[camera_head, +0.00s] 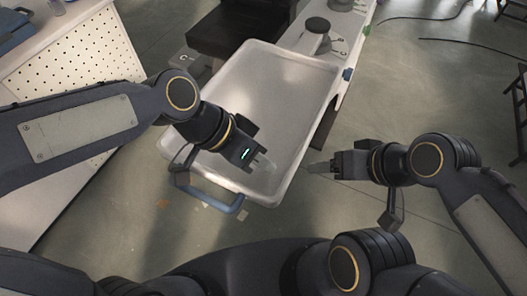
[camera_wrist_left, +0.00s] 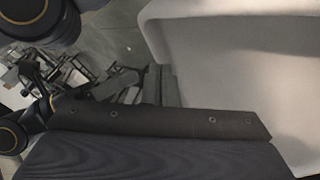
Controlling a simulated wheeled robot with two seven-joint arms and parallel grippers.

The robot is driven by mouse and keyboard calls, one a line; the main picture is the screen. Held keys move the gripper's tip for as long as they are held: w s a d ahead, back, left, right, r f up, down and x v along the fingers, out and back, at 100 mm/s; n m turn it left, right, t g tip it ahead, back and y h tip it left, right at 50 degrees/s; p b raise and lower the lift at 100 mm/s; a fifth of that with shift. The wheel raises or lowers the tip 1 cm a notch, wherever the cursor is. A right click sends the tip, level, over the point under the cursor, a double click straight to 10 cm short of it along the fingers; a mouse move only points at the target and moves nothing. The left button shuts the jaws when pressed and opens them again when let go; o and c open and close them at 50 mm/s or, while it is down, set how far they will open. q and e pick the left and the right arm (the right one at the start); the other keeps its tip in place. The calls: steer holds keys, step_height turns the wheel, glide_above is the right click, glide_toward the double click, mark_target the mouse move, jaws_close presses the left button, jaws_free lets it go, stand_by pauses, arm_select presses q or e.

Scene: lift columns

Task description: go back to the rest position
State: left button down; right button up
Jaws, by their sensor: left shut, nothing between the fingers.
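My left gripper (camera_head: 262,166) is over the near end of a large pale tray (camera_head: 270,75) in the head view. It is shut with nothing between its fingers. My right gripper (camera_head: 318,168) is just right of the tray's near right edge, with its fingers pointing left. Whether its fingers are parted is too small to tell, and I see nothing held in it. In the left wrist view the tray's pale wall (camera_wrist_left: 225,60) fills the upper right.
A blue handle (camera_head: 215,199) sticks out at the tray's near end, close below my left arm. A white perforated cabinet (camera_head: 85,55) stands at the left. A dark seat-like block (camera_head: 240,30) is behind the tray. Open floor (camera_head: 430,85) lies to the right.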

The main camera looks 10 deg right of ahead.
arm_select(q)
steer(key=shift+w+a+r, duration=0.5)
steer(key=shift+a+r, duration=0.2)
steer(key=shift+a, duration=0.2)
steer(key=shift+a+r, duration=0.2)
steer(key=shift+a, duration=0.1)
steer(key=s+a+f+n+t+y, duration=0.1)
steer(key=s+a+f+n+t, duration=0.1)
steer(key=a+n, duration=0.5)
steer(key=s+a+f+n+t+y, duration=0.2)
steer(key=a+n+t, duration=0.3)
steer(key=a, duration=1.2)
steer(key=shift+a+f+n+t, duration=0.3)
steer(key=shift+a+f+n, duration=0.1)
steer(key=shift+n, duration=0.5)
steer(key=shift+r, duration=0.1)
